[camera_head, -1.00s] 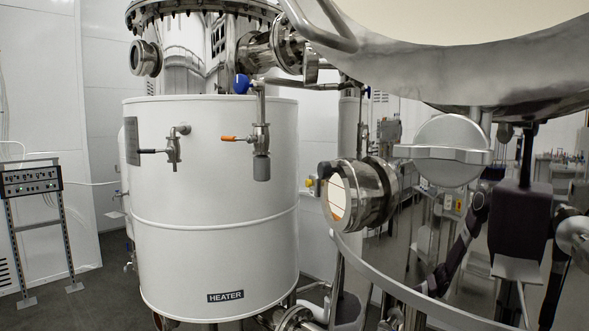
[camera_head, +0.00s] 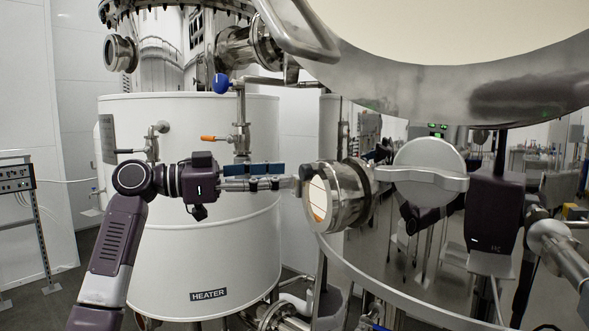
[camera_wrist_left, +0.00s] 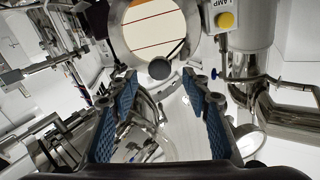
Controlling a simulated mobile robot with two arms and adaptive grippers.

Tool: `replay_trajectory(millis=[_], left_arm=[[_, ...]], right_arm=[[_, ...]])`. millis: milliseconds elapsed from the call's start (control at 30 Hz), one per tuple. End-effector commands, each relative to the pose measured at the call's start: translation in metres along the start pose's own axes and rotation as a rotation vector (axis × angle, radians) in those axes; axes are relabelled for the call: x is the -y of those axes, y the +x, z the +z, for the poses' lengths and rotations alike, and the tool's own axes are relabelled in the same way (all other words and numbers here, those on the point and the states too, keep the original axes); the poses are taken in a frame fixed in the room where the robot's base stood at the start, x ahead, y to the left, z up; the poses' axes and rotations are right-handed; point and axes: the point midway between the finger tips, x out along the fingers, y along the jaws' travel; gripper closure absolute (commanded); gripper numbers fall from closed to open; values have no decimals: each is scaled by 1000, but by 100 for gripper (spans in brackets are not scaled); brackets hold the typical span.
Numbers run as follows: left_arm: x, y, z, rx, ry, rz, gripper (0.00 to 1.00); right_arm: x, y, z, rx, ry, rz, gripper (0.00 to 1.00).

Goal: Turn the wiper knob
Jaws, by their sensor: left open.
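The wiper knob, a small dark round knob (camera_head: 305,172), sits at the upper left edge of the round sight glass (camera_head: 319,200) on the polished tank. In the left wrist view the knob (camera_wrist_left: 159,68) shows as a dark disc in front of the sight glass (camera_wrist_left: 145,28), which has red lines. My left gripper (camera_head: 288,181) reaches in from the left, pointing at the knob, close to it. In the left wrist view its blue-padded fingers (camera_wrist_left: 160,88) are open, with the knob just beyond and between the tips. I see no contact.
A yellow-buttoned lamp housing (camera_wrist_left: 226,20) is near the right finger.

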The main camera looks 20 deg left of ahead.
Motion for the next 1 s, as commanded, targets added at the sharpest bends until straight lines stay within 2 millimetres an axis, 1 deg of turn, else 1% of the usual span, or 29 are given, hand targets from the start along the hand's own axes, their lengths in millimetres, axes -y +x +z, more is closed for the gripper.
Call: replay_trajectory(millis=[33, 100, 200, 300, 433, 633, 667, 1000], left_arm=[[0, 10, -4, -1, -2, 3, 56], [0, 21, -4, -1, -1, 2, 56], [1, 34, -4, -1, -2, 0, 56], [1, 42, -2, 0, -3, 0, 56], [1, 47, 0, 0, -2, -1, 56], [1, 47, 0, 0, -2, -2, 56], [1, 47, 0, 0, -2, -2, 58], [1, 47, 0, 0, -2, -2, 96]], right_arm=[[0, -8, -1, 0, 0, -1, 100], [1, -13, -1, 0, 0, -1, 100], [1, -19, -2, 0, 0, -1, 100], [0, -21, -2, 0, 0, -1, 100], [0, -22, -2, 1, 0, -1, 100], [0, -22, -2, 1, 0, -1, 100], [0, -22, -2, 1, 0, -1, 100], [0, -22, -1, 1, 0, -1, 100]])
